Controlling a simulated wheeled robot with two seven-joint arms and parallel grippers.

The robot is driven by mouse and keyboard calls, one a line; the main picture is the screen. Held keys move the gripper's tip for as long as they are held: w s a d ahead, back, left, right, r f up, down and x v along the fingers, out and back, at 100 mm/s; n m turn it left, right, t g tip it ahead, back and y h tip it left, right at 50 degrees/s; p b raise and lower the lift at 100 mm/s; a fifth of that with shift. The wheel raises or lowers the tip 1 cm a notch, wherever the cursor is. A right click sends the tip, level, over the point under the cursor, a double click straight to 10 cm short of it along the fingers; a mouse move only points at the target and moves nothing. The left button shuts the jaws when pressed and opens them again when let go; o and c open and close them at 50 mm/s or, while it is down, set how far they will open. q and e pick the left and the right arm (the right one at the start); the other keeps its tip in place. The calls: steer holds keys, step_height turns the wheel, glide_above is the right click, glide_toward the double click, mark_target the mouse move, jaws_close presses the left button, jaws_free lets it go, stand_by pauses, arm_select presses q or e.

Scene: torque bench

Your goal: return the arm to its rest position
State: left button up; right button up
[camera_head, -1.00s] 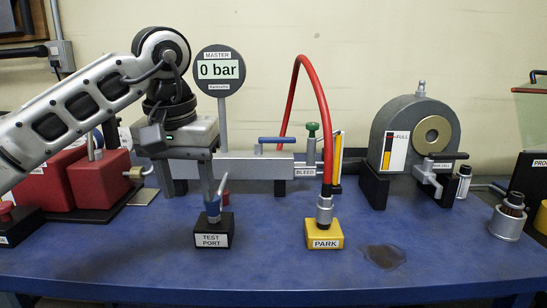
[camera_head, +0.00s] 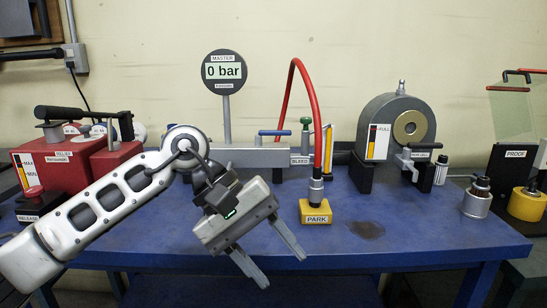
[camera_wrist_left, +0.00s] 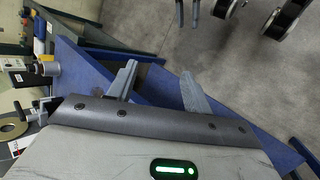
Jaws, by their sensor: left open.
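My left arm comes in from the left in the head view. Its gripper (camera_head: 274,264) is tilted, fingers pointing down and right, over the front edge of the blue bench (camera_head: 390,255). The fingers are spread with nothing between them. In the left wrist view, the gripper (camera_wrist_left: 158,85) also shows its two fingers apart and empty, with the grey floor beyond. The test port block is not visible in the head view now; my arm and gripper cover that area. My right gripper is not in view.
A yellow PARK block (camera_head: 317,213) with a red hose (camera_head: 307,88) stands right of my gripper. Behind are a gauge reading 0 bar (camera_head: 223,72), a grey round unit (camera_head: 384,120) and red boxes (camera_head: 62,160). The bench's front right is mostly clear, with a dark stain (camera_head: 366,230).

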arm_select(q)
steer(key=s+d+r+n+g+h, duration=0.3)
steer(key=s+d+n+h, duration=0.35)
steer(key=n+h, duration=0.3)
steer(key=w+a+n+t+h+p, duration=0.1)
steer(key=w+a+n+t+h, duration=0.15)
steer(key=n+t, duration=0.65)
steer(key=w+a+n+t+h+p, duration=0.1)
steer(key=w+n+t+h, duration=0.3)
steer(key=n, duration=0.9)
steer(key=a+f+n+t+y, duration=0.5)
steer(key=f+n+y, duration=0.25)
steer(key=n, duration=0.45)
steer(key=a+f+n+t+y, duration=0.55)
steer(key=n+y, duration=0.25)
steer(key=n, duration=0.5)
steer(key=s+a+f+n+g+y, duration=0.2)
steer(key=s+a+f+n+g, duration=0.1)
steer(key=s+f+n, duration=0.3)
steer(key=s+a+f+n+g+y+p, duration=0.1)
steer(key=s+a+f+n+g+y, duration=0.2)
steer(key=s+f+n, duration=0.3)
step_height(320, 180, down, 5)
steer(key=shift+s+r+g, duration=0.2)
steer(key=shift+s+g, duration=0.4)
steer(key=shift+g, duration=0.05)
